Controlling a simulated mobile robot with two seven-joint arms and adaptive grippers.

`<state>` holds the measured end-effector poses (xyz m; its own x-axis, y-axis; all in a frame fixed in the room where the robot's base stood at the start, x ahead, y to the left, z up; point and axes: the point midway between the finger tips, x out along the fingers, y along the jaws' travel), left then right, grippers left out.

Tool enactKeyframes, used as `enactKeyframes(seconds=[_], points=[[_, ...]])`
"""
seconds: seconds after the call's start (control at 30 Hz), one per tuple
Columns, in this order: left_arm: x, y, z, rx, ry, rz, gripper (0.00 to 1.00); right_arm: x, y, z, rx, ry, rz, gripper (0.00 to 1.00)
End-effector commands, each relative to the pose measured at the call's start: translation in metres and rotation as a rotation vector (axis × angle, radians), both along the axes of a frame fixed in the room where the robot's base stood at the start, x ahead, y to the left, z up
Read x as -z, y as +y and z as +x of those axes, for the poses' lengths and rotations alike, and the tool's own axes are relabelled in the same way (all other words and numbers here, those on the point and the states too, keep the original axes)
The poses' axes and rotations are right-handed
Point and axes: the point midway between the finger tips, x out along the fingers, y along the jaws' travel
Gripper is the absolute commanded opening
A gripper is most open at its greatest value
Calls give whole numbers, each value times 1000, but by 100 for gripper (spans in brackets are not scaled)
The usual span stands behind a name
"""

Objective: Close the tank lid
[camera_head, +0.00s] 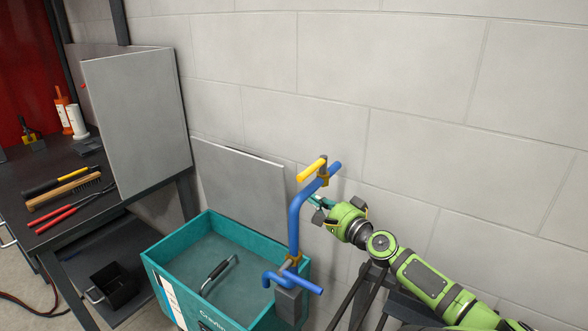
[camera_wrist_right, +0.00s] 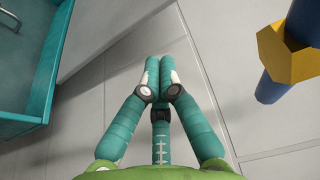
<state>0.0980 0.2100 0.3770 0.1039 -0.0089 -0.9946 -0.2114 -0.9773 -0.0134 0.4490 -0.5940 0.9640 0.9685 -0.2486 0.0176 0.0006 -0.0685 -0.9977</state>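The tank (camera_head: 156,256) is an open teal box at the lower middle of the head view, and its rim shows at the left of the right wrist view (camera_wrist_right: 52,60). A flat grey panel, which looks like its lid (camera_head: 240,185), stands raised at the tank's back edge. My right gripper (camera_head: 318,210) is right of the lid and behind the blue pipe, apart from the tank. In the right wrist view its teal fingers (camera_wrist_right: 159,62) are together with nothing visible between them. My left gripper is not in view.
A blue pipe with a yellow handle (camera_head: 312,168) rises at the tank's right end, close to my right gripper. A dark bench (camera_head: 110,205) with hand tools and an upright grey panel (camera_head: 135,120) stands at the left. A block wall is behind.

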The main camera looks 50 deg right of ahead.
Motion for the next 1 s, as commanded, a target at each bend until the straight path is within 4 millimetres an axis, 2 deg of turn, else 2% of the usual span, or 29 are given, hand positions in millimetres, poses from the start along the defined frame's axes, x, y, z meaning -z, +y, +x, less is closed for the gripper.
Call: enactKeyframes(seconds=[0.17, 0.47, 0.7, 0.87, 1.0], points=[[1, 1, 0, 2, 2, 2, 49, -1, -1, 8, -3, 0, -2, 0], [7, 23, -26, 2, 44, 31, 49, -1, -15, 58, 0, -3, -2, 0], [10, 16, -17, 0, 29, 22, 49, -2, -22, 86, 0, -2, -1, 0], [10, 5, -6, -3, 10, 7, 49, -2, -24, 95, -1, 0, -1, 0], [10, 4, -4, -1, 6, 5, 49, -2, -25, 97, -1, 2, -2, 0]])
